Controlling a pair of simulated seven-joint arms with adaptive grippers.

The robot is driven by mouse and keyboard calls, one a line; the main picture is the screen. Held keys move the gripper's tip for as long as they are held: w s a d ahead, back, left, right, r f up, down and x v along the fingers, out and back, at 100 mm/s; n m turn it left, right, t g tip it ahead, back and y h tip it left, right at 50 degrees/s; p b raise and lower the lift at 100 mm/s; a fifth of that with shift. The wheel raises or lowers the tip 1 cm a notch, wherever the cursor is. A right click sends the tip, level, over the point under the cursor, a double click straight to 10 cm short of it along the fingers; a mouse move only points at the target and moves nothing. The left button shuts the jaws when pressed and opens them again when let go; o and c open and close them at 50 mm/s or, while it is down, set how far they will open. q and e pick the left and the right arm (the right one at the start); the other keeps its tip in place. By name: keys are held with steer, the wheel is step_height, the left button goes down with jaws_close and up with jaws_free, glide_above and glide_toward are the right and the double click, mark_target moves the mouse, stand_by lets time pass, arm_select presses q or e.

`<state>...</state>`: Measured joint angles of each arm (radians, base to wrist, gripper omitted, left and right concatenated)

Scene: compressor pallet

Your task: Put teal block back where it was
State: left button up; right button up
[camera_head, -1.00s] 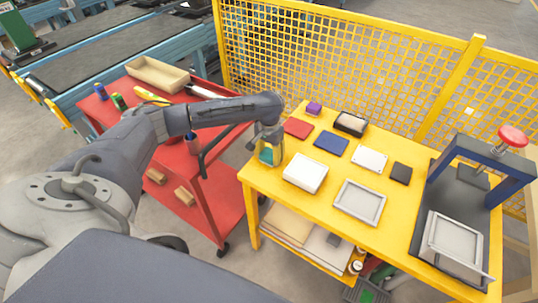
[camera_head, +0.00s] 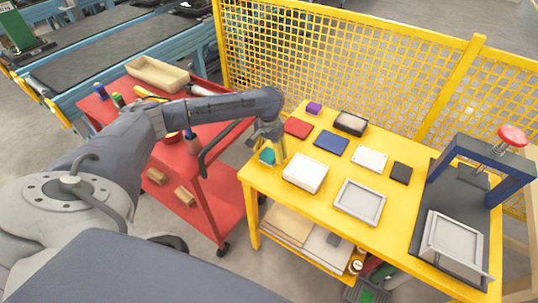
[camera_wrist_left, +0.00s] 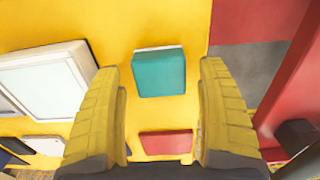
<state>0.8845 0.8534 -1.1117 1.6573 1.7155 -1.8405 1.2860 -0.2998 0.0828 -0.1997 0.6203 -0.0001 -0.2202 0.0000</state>
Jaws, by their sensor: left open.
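The teal block (camera_head: 267,156) stands on the yellow table near its left corner. In the left wrist view the teal block (camera_wrist_left: 159,73) lies between and beyond the fingertips, with clear yellow table around it. My left gripper (camera_head: 271,146) is just above the block, pointing down. Its two yellow fingers (camera_wrist_left: 165,75) are spread apart in the left wrist view, and nothing is held between them. My right gripper is not in view.
A white box (camera_head: 305,172) is right of the block. A red plate (camera_head: 298,128), a blue plate (camera_head: 331,144) and a purple block (camera_head: 314,108) lie farther back. A grey tray (camera_head: 359,201) and a press (camera_head: 470,185) are to the right. A red cart (camera_head: 215,195) stands left.

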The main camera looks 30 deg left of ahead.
mark_target(269, 153)
arm_select(q)
step_height(269, 153, up, 11)
steer(key=shift+f, duration=0.15)
stand_by(0.4)
